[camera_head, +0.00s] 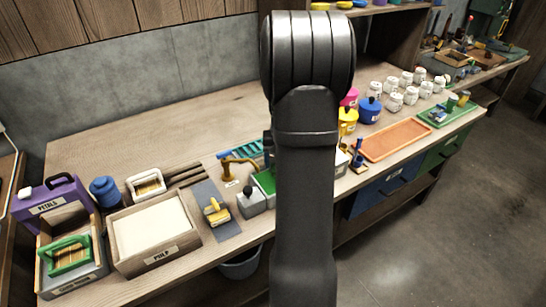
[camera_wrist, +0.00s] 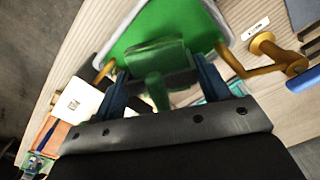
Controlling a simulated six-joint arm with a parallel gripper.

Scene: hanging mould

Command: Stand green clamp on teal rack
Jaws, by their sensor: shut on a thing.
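My gripper (camera_wrist: 158,82) is shut on the green clamp (camera_wrist: 155,54), whose wide green head and stem show between the two blue fingers in the wrist view. The clamp is over or in front of a pale-rimmed green panel (camera_wrist: 185,22); I cannot tell whether they touch. The teal rack (camera_head: 243,149) lies on the bench just left of my arm in the head view, its right part hidden behind the arm. My gripper and the held clamp are hidden by my arm there.
A mustard-coloured fixture (camera_head: 235,164) stands by the rack; its arm also shows in the wrist view (camera_wrist: 270,48). A green tray (camera_head: 263,182), a grey block (camera_head: 250,201) and a blue-grey mat (camera_head: 228,225) are close by. Coloured pots and an orange tray (camera_head: 398,138) are right of my arm.

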